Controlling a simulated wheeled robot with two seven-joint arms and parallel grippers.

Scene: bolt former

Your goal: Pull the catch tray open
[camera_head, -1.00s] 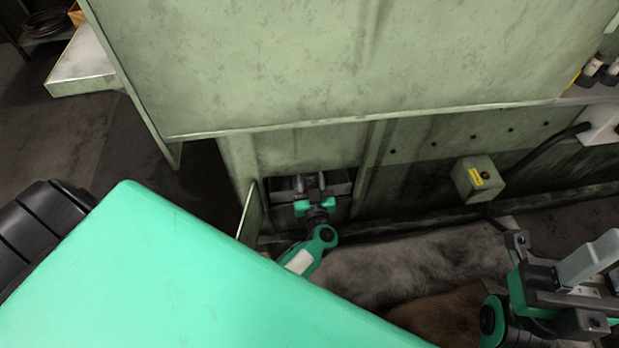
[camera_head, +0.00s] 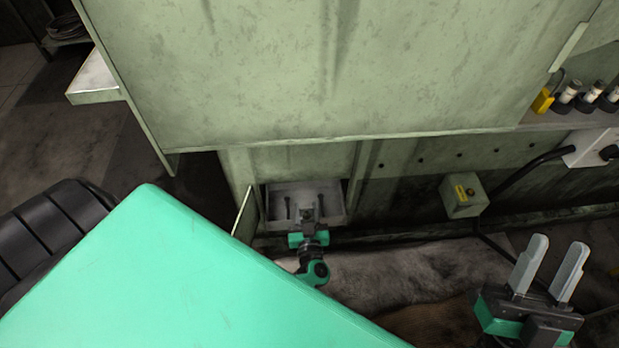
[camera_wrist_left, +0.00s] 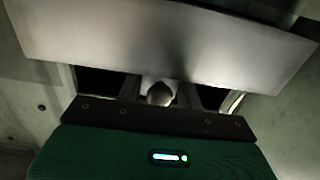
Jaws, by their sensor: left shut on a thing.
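The catch tray (camera_head: 333,203) is a grey metal drawer low in the green machine's side. It stands partly out of its opening, with a few dark bolt-like pieces inside. My left gripper (camera_head: 308,216) is at the tray's front edge, shut on its handle. In the left wrist view the tray's grey front plate (camera_wrist_left: 150,42) spans the top, and the left gripper's fingers (camera_wrist_left: 160,94) close around a pale rounded handle below it. My right gripper (camera_head: 547,270) is open and empty at the lower right, its fingers pointing up, away from the tray.
A small hinged door (camera_head: 244,212) stands open left of the tray. A green box with a yellow label (camera_head: 463,195) is on the machine to the right.

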